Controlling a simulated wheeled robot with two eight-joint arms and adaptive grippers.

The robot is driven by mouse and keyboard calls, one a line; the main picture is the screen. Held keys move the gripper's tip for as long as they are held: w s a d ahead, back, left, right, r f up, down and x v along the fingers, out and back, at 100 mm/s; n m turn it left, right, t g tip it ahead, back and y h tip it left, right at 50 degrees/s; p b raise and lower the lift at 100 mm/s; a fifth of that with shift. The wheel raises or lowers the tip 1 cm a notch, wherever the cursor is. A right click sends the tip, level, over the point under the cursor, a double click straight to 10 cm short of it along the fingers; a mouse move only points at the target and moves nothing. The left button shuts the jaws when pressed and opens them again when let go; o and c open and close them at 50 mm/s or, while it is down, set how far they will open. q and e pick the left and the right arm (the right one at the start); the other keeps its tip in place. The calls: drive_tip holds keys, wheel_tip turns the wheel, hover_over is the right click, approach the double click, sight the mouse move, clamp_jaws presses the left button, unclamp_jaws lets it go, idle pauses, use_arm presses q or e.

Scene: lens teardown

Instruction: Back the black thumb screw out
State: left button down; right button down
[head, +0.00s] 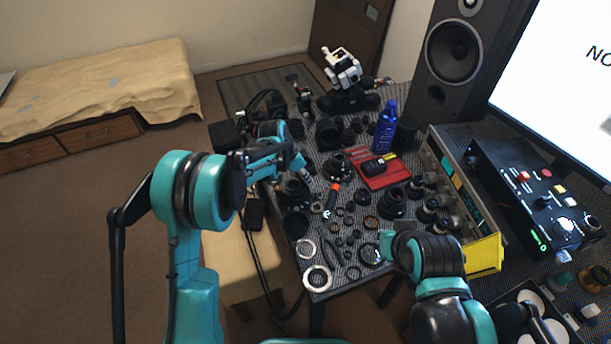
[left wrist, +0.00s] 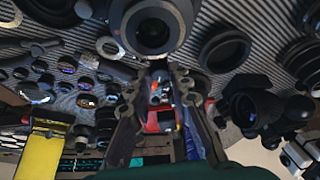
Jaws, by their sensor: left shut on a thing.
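My left gripper (head: 307,172) reaches in from the left over the crowded bench in the head view. In the left wrist view the gripper (left wrist: 156,66) has its fingertips close together at the lower edge of a dark round lens (left wrist: 150,25). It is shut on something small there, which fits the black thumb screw. The screw itself is mostly hidden between the tips, and I cannot see its thread or how deep it sits.
Lens parts and rings crowd the patterned bench top (head: 318,296). A red tray (head: 398,176), a blue bottle (head: 385,128) and an orange-and-black tool (head: 331,200) are near the gripper. A yellow bin (head: 483,254) and a black control box (head: 520,185) stand at right.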

use_arm(q)
drive_tip(key=n+t, duration=0.1)
drive_tip(key=n, duration=0.3)
drive_tip(key=shift+s+d+y, duration=0.1)
drive_tip(key=shift+s+y, duration=0.05)
drive_tip(key=shift+y, duration=0.25)
drive_tip(key=shift+n+t+y, duration=0.5)
drive_tip(key=shift+n+t, duration=0.1)
drive_tip(key=shift+n, duration=1.1)
drive_tip(key=c, duration=1.4)
unclamp_jaws()
drive_tip(key=shift+o, duration=0.2)
drive_tip(key=shift+r, duration=0.1)
drive_tip(key=v, duration=1.1)
drive_tip(key=shift+r, duration=0.4)
